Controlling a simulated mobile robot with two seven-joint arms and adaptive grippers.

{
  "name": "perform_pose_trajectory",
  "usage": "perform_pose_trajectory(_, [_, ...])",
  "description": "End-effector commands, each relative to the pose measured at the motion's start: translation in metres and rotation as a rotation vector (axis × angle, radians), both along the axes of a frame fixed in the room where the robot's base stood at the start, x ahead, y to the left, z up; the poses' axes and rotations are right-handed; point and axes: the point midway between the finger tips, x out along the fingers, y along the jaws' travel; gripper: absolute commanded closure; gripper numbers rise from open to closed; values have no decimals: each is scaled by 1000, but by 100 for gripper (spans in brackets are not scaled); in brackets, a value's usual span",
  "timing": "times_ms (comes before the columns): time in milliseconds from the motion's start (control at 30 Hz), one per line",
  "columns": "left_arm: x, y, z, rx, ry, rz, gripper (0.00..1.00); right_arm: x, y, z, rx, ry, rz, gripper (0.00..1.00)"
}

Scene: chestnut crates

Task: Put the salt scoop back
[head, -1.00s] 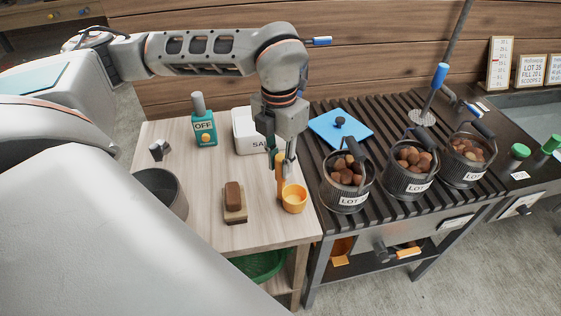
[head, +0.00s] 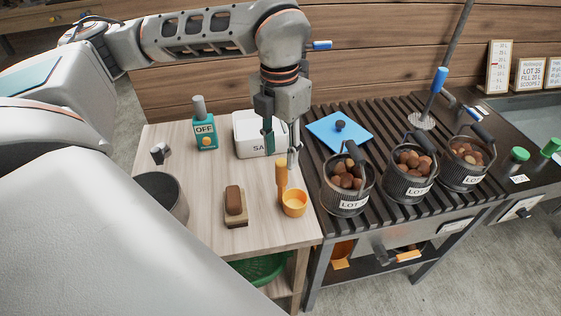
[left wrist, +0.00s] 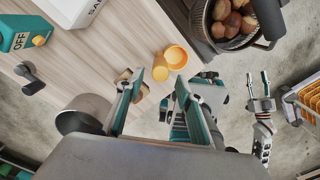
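The orange salt scoop (head: 294,203) stands on the wooden table near its right edge, its handle upright. In the left wrist view the scoop (left wrist: 175,57) lies just beyond the fingertips. My left gripper (head: 281,156) is open and empty, its fingers pointing down right above the scoop handle. It also shows open in the left wrist view (left wrist: 159,82). The white salt box (head: 244,141), its label partly covered by my left gripper, stands behind the scoop. My right gripper (left wrist: 258,77) shows only in the left wrist view, small, with its fingers apart.
A brush (head: 233,199) lies left of the scoop. A teal OFF switch box (head: 205,130) and a dark pot (head: 166,190) stand farther left. Several lot buckets of chestnuts, one nearest (head: 345,201), and a blue lid (head: 340,130) rest on the slatted rack.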

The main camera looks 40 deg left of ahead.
Motion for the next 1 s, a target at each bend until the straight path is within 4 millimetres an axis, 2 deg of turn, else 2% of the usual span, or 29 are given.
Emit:
perform_pose_trajectory(33, [1,0,14,0,-6,0,63,1,0,3,1,-2,0,60])
perform_pose_trajectory(200, [0,0,45,0,-4,0,63,2,0,6,1,-4,0,60])
perform_pose_trajectory(400, [0,1,65,0,-1,1,63,2,0,9,2,-7,0,60])
perform_pose_trajectory(1000, [-1,1,69,0,1,-1,63,3,0,9,1,-7,-1,60])
